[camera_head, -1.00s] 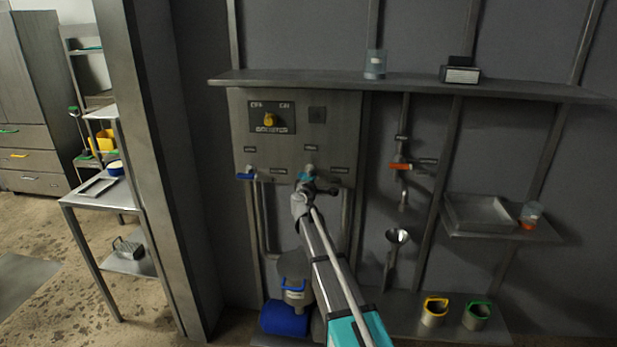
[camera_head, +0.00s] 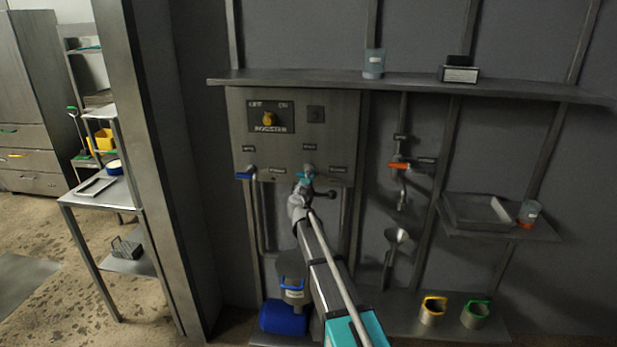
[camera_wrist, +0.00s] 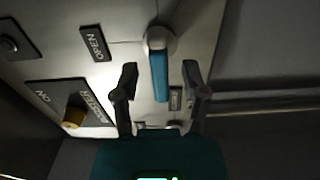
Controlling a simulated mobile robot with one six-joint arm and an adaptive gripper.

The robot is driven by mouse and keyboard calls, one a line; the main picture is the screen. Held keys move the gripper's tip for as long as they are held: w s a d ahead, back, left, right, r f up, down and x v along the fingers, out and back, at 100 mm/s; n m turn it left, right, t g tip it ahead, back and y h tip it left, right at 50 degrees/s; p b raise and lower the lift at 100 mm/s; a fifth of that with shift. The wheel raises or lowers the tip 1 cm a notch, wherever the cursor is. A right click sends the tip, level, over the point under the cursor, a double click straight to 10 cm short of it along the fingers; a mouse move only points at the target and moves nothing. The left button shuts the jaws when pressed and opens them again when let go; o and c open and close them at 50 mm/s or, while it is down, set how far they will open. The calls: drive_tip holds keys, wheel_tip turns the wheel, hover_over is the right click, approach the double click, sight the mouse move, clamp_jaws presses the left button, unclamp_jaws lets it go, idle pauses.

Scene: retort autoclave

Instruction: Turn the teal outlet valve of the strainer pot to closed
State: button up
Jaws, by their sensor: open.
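The teal valve handle (camera_head: 307,174) is at the lower edge of the grey wall panel, partly hidden by my gripper. In the wrist view the blue-teal lever (camera_wrist: 159,74) hangs from a round pale hub, in line between my fingers. A plate reading OPEN (camera_wrist: 95,43) is left of it; a smaller label (camera_wrist: 176,98) is by its free end, too small to read. My gripper (camera_wrist: 160,78) is open, one finger on each side of the lever, with gaps showing. It also shows in the head view (camera_head: 313,188). I cannot tell how deep the lever sits between the fingers.
A blue-handled valve (camera_head: 245,174) is left on the panel, below the yellow booster knob (camera_head: 268,119). An orange-handled valve (camera_head: 399,165) is to the right. A shelf (camera_head: 420,86) runs above. A pot with a blue handle (camera_head: 292,284) stands below, beside my arm.

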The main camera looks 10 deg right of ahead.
drive_tip(key=v, duration=0.9)
drive_tip(key=shift+s, duration=0.35)
drive_tip(key=shift+a, duration=0.1)
